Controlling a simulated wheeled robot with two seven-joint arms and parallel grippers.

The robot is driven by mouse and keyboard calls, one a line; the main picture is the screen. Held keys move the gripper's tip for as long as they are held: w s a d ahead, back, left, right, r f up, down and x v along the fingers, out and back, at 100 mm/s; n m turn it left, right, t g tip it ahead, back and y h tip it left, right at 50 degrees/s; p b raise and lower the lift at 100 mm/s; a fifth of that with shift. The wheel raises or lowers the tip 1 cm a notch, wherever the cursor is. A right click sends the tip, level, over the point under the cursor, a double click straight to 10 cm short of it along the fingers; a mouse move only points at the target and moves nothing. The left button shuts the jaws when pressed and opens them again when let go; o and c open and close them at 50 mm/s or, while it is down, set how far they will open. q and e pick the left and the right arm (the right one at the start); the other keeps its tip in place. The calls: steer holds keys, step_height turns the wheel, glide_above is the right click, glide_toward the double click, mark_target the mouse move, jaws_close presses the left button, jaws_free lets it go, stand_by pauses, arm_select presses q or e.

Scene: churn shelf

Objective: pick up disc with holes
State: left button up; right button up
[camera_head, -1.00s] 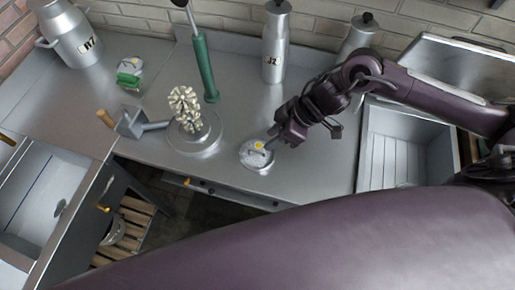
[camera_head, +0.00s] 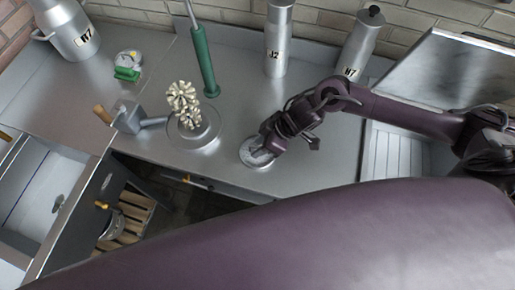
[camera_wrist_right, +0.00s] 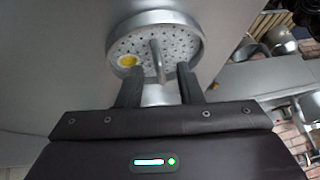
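The disc with holes (camera_head: 253,160) is a round grey metal disc lying on the steel counter, partly covered by my right gripper (camera_head: 264,147) in the head view. In the right wrist view the disc (camera_wrist_right: 183,44) shows many small holes, a yellow spot on its left and an upright bar-shaped handle (camera_wrist_right: 155,58) in the middle. My right gripper (camera_wrist_right: 160,82) is open there, with one finger on each side of the handle's near end. I cannot tell whether the fingers touch it. My left gripper is in neither view.
A round base with a pale knobbly cluster (camera_head: 184,100) stands left of the disc. Behind are a green-handled rod (camera_head: 203,62) and metal churns, J2 (camera_head: 277,40) and H7 (camera_head: 358,45). A grey pot-like tool (camera_head: 128,117) lies further left. The counter's front edge is close.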

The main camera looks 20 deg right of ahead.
jaws_close()
steer(key=shift+r, duration=0.15)
